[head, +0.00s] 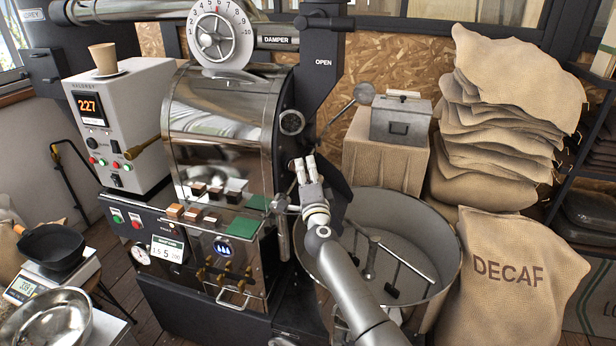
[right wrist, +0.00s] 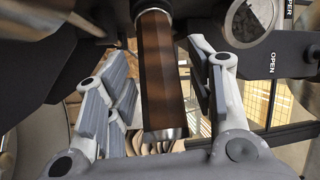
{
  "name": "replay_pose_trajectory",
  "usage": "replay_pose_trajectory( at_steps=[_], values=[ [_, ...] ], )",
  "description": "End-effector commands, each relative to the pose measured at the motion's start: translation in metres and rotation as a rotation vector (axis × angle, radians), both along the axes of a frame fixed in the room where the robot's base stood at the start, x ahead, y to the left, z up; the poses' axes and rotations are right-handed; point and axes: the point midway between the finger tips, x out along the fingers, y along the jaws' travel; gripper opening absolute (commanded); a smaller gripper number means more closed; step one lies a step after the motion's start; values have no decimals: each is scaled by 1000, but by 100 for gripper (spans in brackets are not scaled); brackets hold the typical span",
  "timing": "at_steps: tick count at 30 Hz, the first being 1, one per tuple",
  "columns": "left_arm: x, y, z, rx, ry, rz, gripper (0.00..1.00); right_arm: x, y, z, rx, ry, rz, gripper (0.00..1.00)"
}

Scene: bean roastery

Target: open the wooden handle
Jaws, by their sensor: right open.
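The wooden handle (right wrist: 158,75) shows in the right wrist view as a dark brown grip with a metal end cap. It points down the picture from the dark machine body, between the two fingers of my right gripper (right wrist: 160,88). The fingers are open, with a visible gap on each side of the handle. In the head view my right gripper (head: 304,172) is at the right side of the roaster's front (head: 222,120), beside the dark chute. The handle is mostly hidden behind the fingers there. My left gripper is in neither view.
A round cooling tray (head: 452,238) with stirring arms lies below and right of my right gripper. A grey box (head: 402,120) on a cloth-covered stand and stacked sacks (head: 505,120) stand at right.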

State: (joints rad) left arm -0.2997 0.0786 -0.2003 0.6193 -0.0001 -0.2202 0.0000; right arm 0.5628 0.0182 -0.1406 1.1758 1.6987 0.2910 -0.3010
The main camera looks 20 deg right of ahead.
Motion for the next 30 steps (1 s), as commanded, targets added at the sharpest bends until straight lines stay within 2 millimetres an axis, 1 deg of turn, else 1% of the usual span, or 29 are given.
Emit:
replay_pose_trajectory(
  at_steps=[7,8,19,26,30],
  values=[
    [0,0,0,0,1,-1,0,1,0,0,0,0,0,50],
    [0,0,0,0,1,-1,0,1,0,0,0,0,0,49],
    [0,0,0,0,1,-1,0,1,0,0,0,0,0,1],
    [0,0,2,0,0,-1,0,-1,-1,1,0,1,0,0],
    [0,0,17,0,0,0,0,-13,-7,3,0,4,-1,0]
  ],
)
